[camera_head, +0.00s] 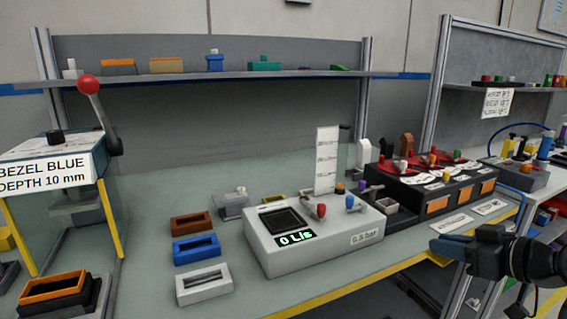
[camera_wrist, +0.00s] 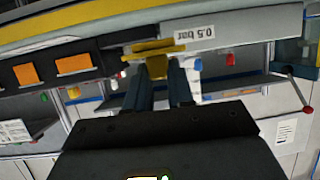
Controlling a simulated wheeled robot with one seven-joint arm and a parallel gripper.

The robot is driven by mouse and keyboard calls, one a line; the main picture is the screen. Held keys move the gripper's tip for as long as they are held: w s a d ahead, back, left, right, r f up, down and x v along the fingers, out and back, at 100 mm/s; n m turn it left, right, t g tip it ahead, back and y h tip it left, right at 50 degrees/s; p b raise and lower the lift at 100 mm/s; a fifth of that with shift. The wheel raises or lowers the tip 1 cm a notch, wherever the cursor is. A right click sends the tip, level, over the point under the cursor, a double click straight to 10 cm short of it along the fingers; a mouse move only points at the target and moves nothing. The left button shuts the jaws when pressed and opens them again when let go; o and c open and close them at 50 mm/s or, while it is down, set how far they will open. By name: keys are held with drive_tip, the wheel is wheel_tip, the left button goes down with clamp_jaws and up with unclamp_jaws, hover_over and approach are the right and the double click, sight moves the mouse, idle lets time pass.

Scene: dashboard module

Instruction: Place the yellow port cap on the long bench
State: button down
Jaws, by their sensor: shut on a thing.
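My gripper (camera_head: 437,236) is at the right in the head view, in front of the yellow-striped front edge of the long bench (camera_head: 148,235). In the wrist view its two dark fingers (camera_wrist: 166,82) are shut on a small yellow piece, the yellow port cap (camera_wrist: 157,64). The cap shows at the fingertips in front of the bench edge. I cannot tell whether it touches anything besides the fingers.
A grey meter box (camera_head: 358,239) reading 0 L/s stands on the bench, beside a dark panel with red valves (camera_head: 437,190). Brown (camera_head: 191,222), blue (camera_head: 196,248) and white (camera_head: 204,283) bezels lie left of it. Bare bench top lies further left.

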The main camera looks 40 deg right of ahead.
drive_tip(key=w+a+f, duration=0.5)
drive_tip(key=a+f, duration=0.4)
drive_tip(key=a, duration=0.2)
drive_tip(key=w+a+f+n+y, duration=0.1)
drive_tip(key=w+a+f, duration=0.4)
drive_tip(key=a+f, duration=0.5)
drive_tip(key=w+a+f+n+y, duration=0.1)
drive_tip(key=w+a+f, duration=0.4)
drive_tip(key=a+f, duration=0.4)
drive_tip(key=a, duration=0.2)
drive_tip(key=shift+a+f, duration=0.35)
drive_tip(key=shift+a, duration=0.05)
drive_tip(key=shift+d+r, duration=0.1)
drive_tip(key=shift+r, duration=0.05)
drive_tip(key=shift+f, duration=0.2)
drive_tip(key=shift+d, duration=0.1)
